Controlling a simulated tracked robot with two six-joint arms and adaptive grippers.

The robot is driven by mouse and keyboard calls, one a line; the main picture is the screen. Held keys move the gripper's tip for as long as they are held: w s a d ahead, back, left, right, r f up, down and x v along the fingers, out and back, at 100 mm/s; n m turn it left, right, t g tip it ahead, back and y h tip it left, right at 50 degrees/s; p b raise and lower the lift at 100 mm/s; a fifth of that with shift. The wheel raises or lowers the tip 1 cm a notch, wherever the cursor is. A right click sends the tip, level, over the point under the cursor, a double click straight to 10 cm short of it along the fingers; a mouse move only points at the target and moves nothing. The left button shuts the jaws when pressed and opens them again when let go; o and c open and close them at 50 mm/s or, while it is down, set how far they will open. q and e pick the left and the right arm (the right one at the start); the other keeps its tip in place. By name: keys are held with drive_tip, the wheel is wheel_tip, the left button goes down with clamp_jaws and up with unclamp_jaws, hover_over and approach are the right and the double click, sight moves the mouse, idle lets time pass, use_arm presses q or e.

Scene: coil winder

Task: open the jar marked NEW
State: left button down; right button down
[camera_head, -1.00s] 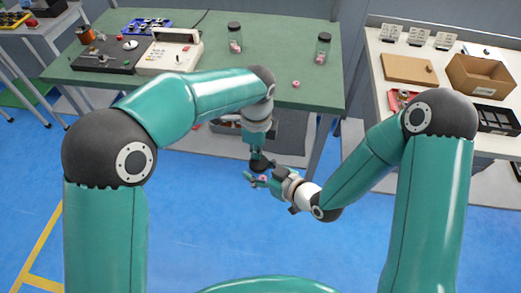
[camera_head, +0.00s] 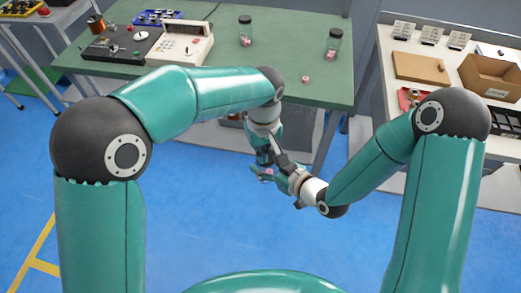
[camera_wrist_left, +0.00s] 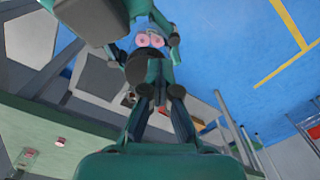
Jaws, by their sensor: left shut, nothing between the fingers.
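Two clear jars with dark lids stand upright on the green table (camera_head: 225,75): the left jar (camera_head: 245,33) and the right jar (camera_head: 333,45). Both have pink pieces inside and look closed. Their markings are too small to read, so I cannot tell which is NEW. My left gripper (camera_head: 264,158) is shut and empty, low in front of the table, well away from both jars; it also shows in the left wrist view (camera_wrist_left: 160,93).
A loose pink spool (camera_head: 305,79) lies near the table's front edge. A winding machine (camera_head: 130,42) and a beige device (camera_head: 178,46) stand at the table's left. A side bench at right holds an open cardboard box (camera_head: 490,78). Blue floor lies below my grippers.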

use_arm(q)
drive_tip(key=n, duration=0.5)
drive_tip(key=shift+s+d+f+n, duration=0.25)
drive_tip(key=shift+d+f+n, duration=0.05)
drive_tip(key=shift+d+n, duration=0.1)
use_arm(e)
drive_tip(key=shift+w+a+r, duration=0.1)
drive_tip(key=shift+a+r, duration=0.05)
drive_tip(key=shift+r, duration=0.2)
use_arm(q)
drive_tip(key=c, duration=1.9)
unclamp_jaws()
drive_tip(key=o, duration=0.6)
drive_tip(key=shift+r, duration=0.15)
use_arm(e)
drive_tip(key=shift+f, duration=0.1)
